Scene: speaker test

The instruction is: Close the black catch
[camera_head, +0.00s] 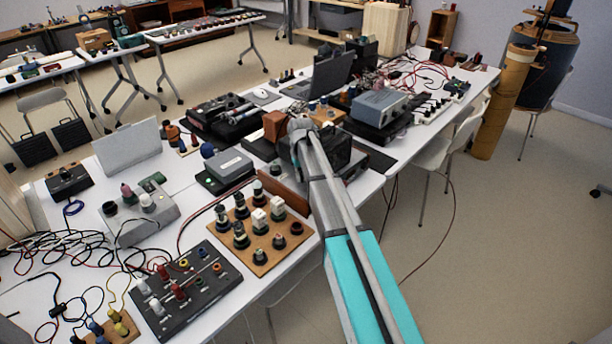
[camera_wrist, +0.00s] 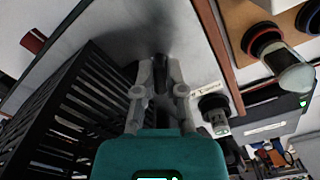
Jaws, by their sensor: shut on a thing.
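In the wrist view, my gripper (camera_wrist: 160,72) is shut on a small dark upright piece, which appears to be the black catch (camera_wrist: 160,77). It sits between the two grey fingers, in front of a pale grey surface. Whether the catch is open or closed I cannot tell. In the head view, my arm reaches over the middle of the long table. There the catch is hidden behind my wrist and arm, and I cannot make out the fingertips.
A black slatted housing (camera_wrist: 65,110) stands close left of my gripper in the wrist view. A black-and-white knob (camera_wrist: 215,113) is close on the right. In the head view, a wooden board with knobs (camera_head: 287,254) and a grey box (camera_head: 379,106) flank my arm on the crowded table.

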